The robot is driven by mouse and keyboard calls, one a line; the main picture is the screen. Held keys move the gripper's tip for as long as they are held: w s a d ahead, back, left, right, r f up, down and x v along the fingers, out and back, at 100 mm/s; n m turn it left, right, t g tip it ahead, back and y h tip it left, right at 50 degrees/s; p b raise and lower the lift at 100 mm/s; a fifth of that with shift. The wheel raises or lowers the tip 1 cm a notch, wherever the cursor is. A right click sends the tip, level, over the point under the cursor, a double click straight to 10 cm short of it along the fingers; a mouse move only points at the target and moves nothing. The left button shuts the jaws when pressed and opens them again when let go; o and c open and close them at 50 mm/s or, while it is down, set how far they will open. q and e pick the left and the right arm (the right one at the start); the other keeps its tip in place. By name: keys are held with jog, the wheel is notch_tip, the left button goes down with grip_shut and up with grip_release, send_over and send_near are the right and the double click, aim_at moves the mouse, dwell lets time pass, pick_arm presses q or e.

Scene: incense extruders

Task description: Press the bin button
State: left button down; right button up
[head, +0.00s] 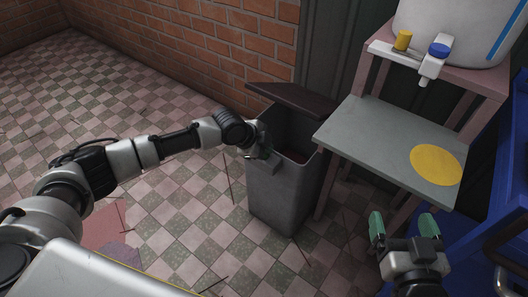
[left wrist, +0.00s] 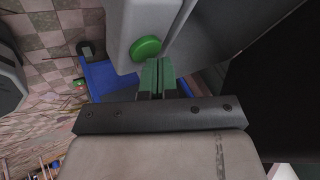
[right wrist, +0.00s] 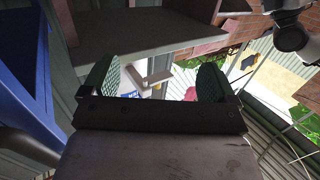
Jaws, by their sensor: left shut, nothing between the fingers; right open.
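The grey bin (head: 275,195) stands on the tiled floor with its dark lid (head: 292,101) raised and its inside showing. In the left wrist view, a round green bin button (left wrist: 146,48) sits on the bin's grey body (left wrist: 128,22). My left gripper (left wrist: 159,66) is shut and empty, its fingertips close beside the button; I cannot tell whether they touch. In the head view my left gripper (head: 268,157) is at the bin's upper front edge, and the button is hidden there. My right gripper (head: 404,224) is open and empty, in front of the grey shelf.
A grey shelf (head: 370,135) with a yellow disc (head: 436,165) stands right of the bin. Above it are a yellow cylinder (head: 402,40) and a white dispenser with a blue cap (head: 438,51). A brick wall (head: 225,45) is behind.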

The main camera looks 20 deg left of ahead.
dwell(0.3)
pick_arm(q)
jog(key=shift+r+p, duration=0.25)
jog(key=shift+p, duration=0.15)
jog(key=shift+r+p, duration=0.35)
jog(key=shift+p, duration=0.05)
jog(key=shift+r, duration=0.25)
pick_arm(e)
jog(key=s+d+f+g+h, duration=0.1)
jog(key=s+d+f+g, duration=0.1)
jog(key=f+g, duration=0.3)
jog(key=shift+s+f+g+h, duration=0.3)
jog(key=shift+s+f, duration=0.15)
jog(key=shift+s, duration=0.2)
